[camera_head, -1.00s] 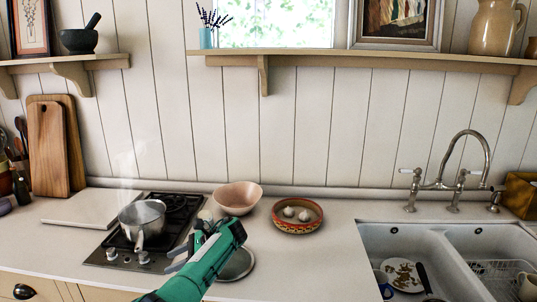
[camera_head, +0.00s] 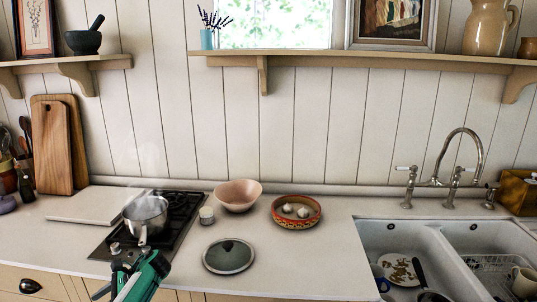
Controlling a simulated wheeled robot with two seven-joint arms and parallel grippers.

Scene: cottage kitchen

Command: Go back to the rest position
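My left gripper (camera_head: 130,249) is low in the head view, in front of the stove's near edge. Its two fingers look apart, with nothing seen between them. The green and black hand is below them, and the arm runs off the bottom edge. My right gripper is not in view. A steaming metal pot (camera_head: 146,216) stands on the black stove (camera_head: 183,208), just beyond the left gripper. A round grey-green disc with a pale rim, like a lid (camera_head: 229,257), lies flat on the counter, right of the gripper and apart from it.
A small pale jar (camera_head: 206,215), a pink bowl (camera_head: 238,195) and a patterned red bowl (camera_head: 297,212) with white pieces stand behind the lid. A double sink (camera_head: 400,241) with dishes is at right. Cutting boards (camera_head: 52,146) lean at left. The counter (camera_head: 320,262) is clear right of the lid.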

